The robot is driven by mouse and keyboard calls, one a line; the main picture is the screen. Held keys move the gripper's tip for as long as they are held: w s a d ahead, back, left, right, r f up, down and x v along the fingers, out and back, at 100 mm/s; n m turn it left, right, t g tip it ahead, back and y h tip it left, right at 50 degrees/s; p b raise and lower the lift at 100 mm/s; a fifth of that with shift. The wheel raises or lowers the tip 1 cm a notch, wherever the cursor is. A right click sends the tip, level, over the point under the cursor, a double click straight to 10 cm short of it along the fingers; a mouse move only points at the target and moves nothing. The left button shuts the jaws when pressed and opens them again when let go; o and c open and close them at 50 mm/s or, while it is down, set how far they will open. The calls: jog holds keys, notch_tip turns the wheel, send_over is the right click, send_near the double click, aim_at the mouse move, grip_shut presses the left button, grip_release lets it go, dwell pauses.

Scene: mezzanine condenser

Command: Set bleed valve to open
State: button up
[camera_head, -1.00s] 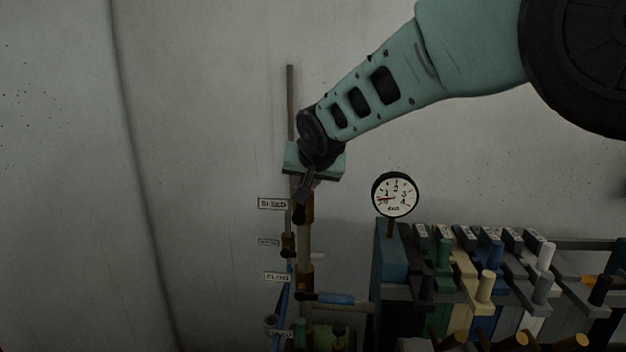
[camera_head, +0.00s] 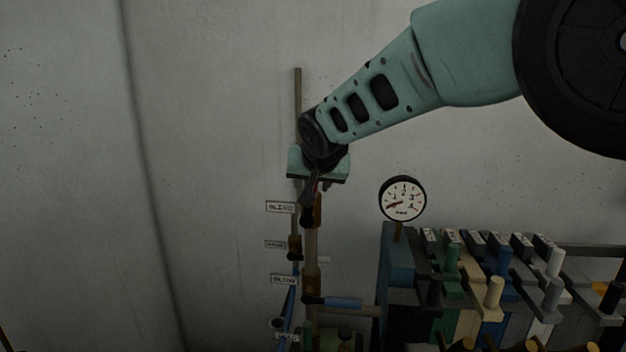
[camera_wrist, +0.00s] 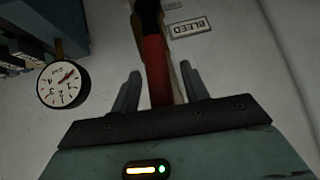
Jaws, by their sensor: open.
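The bleed valve sits on a vertical brown pipe beside the BLEED label (camera_head: 281,207), just below my gripper (camera_head: 312,190). The label also shows in the wrist view (camera_wrist: 189,27). In the wrist view a red valve handle (camera_wrist: 156,70) runs lengthwise between the two fingers of my gripper (camera_wrist: 160,90). The fingers are open, one on each side of the handle, with a visible gap. In the head view my wrist hides most of the handle. I cannot tell the valve's exact setting.
A round pressure gauge (camera_head: 402,198) stands right of the pipe on a blue block. Several coloured levers fill the lower right. A blue-handled valve (camera_head: 341,303) and more labels are lower on the pipes. The wall at left is clear.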

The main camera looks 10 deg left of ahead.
jog(key=b+v, duration=0.7)
jog(key=v, duration=1)
jog(key=shift+s+r, duration=0.15)
jog(key=shift+s, duration=0.05)
jog(key=s+d+f+n+g, duration=0.1)
jog(key=s+d+f+g, duration=0.15)
jog(key=f, duration=0.35)
jog(key=s+d+f+n+g+b, duration=0.1)
jog(key=s+d+f, duration=0.1)
jog(key=s+f, duration=0.3)
jog(key=s+d+f+n+g, duration=0.1)
jog(key=s+d+f, duration=0.1)
jog(key=f, duration=0.5)
jog(key=s+d+f+n+g+h, duration=0.1)
jog(key=s+d+f+g, duration=0.1)
jog(key=s+d+f, duration=0.3)
jog(key=s+d+f+n+g+h+b, duration=0.1)
jog(key=s+d+f+n+g, duration=0.1)
jog(key=s+d+f, duration=0.4)
jog(key=s+f, duration=0.4)
jog(key=s, duration=0.4)
jog(key=shift+d+f+n+b, duration=0.25)
jog(key=shift+d+n+b, duration=0.05)
jog(key=shift+d, duration=0.05)
